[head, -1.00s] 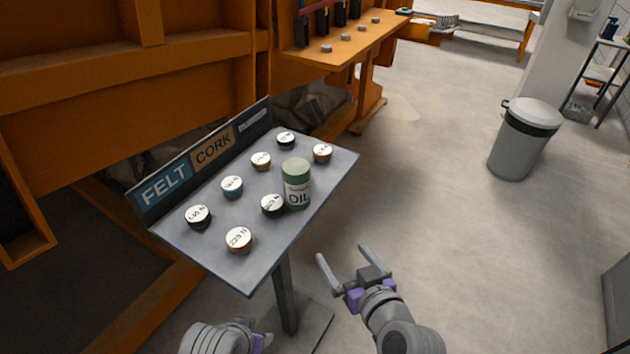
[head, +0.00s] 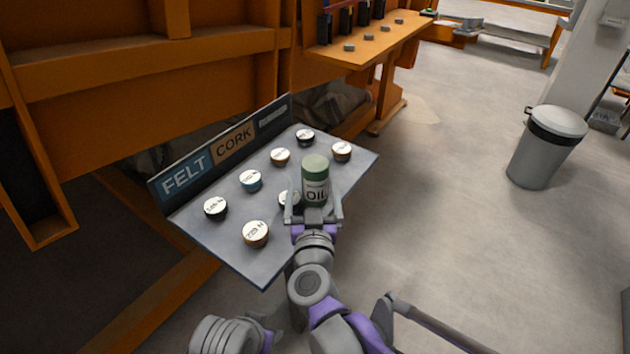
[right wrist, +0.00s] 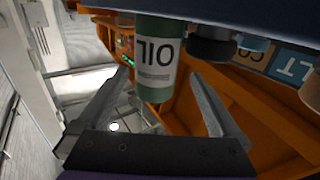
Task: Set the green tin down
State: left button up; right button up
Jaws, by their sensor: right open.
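The green tin (head: 315,178), labelled OIL, stands upright on the grey tray-like table (head: 262,268) near its right edge. It also shows in the right wrist view (right wrist: 158,60), upside down in that picture, between the two fingers. My right gripper (head: 314,205) is open at the tin's near side, with one finger to each side of it. I cannot tell whether the fingers touch the tin. My left arm shows only in part at the bottom of the head view, and its jaws are not visible.
One puck is partly hidden behind my right gripper's left finger. A FELT and CORK sign (head: 186,174) lines the back edge. A bin (head: 545,150) stands far right.

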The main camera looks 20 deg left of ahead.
jog(key=x, duration=0.5)
jog(key=shift+d+f, duration=0.25)
jog(key=shift+f, duration=0.05)
grip_shut()
